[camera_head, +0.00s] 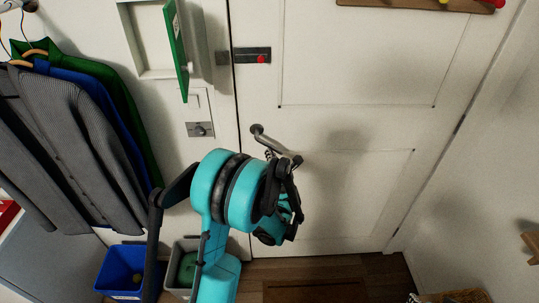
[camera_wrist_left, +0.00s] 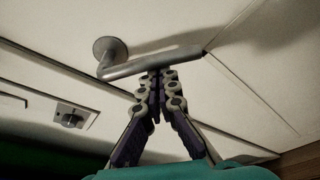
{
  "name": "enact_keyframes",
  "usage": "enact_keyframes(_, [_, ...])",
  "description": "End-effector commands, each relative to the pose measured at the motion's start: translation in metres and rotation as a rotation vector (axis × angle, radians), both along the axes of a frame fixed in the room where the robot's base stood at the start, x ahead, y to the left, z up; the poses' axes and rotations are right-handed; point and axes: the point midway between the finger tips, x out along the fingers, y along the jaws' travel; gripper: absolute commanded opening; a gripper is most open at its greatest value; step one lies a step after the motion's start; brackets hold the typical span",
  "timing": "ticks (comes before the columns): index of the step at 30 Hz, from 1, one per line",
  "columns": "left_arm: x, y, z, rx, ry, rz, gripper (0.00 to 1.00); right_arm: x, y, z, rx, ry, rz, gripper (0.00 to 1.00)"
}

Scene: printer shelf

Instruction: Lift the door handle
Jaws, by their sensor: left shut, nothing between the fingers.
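The door handle (camera_head: 268,140) is a grey metal lever on the white door (camera_head: 350,130). Its round base is at the upper left and its lever runs down to the right. In the left wrist view the handle (camera_wrist_left: 150,66) crosses above my fingers. My left gripper (camera_head: 292,170) is at the lever's free end in the head view. In the left wrist view my left gripper (camera_wrist_left: 157,76) is shut and empty, its fingertips together just beneath the lever. I cannot tell whether they touch it. My arm hides the door below. My right gripper is not in view.
A latch with a red knob (camera_head: 262,58) sits higher on the door. A small green door (camera_head: 180,50) stands open at the upper left. Jackets (camera_head: 75,120) hang on the left. A blue bin (camera_head: 118,270) and a grey bin (camera_head: 178,285) stand below. The door's right side is clear.

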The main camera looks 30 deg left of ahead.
Motion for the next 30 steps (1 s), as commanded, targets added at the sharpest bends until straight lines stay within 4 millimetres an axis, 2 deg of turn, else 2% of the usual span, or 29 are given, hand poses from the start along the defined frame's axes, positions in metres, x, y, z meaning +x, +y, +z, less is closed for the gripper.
enact_keyframes(8, [0.003, -0.004, 0.006, -0.078, -0.048, -0.001, 0.0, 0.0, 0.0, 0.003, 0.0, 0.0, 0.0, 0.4])
enact_keyframes(30, [0.011, -0.017, 0.036, -0.501, -0.308, -0.001, 0.0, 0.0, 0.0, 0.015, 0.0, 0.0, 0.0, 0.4])
